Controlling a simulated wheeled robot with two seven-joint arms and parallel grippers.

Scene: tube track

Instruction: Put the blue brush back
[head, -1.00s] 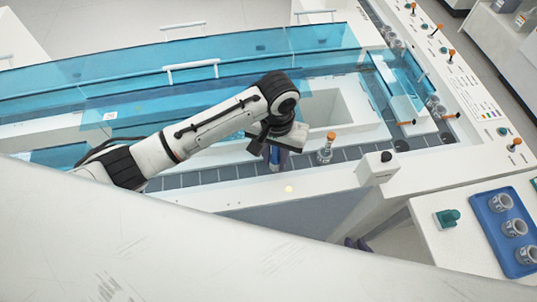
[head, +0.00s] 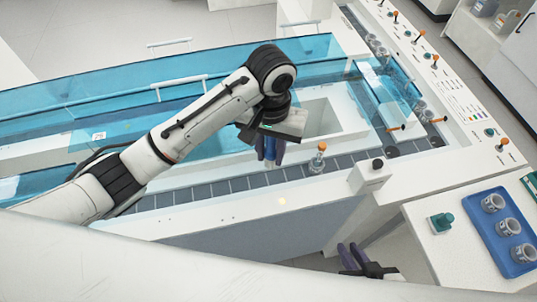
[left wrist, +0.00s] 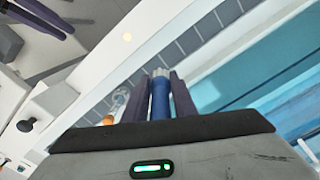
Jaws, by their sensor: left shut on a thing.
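The blue brush (head: 270,152) hangs upright, with its blue handle between the fingers of my left gripper (head: 271,160). In the left wrist view the brush (left wrist: 160,100) shows its pale tip pointing away from the gripper, toward the dark segmented track. My left gripper (left wrist: 160,95) is shut on it. In the head view the brush is over the track (head: 220,188), left of an orange-capped tube (head: 318,160); whether its tip touches anything is unclear. My right gripper (head: 354,256) is open and empty, low in front of the machine.
A white block with a black knob (head: 372,176) stands right of the tube. A blue tray (head: 506,250) with several grey ring-like parts lies at the right, beside a green button (head: 443,221). Blue transparent covers (head: 130,105) lie behind the track.

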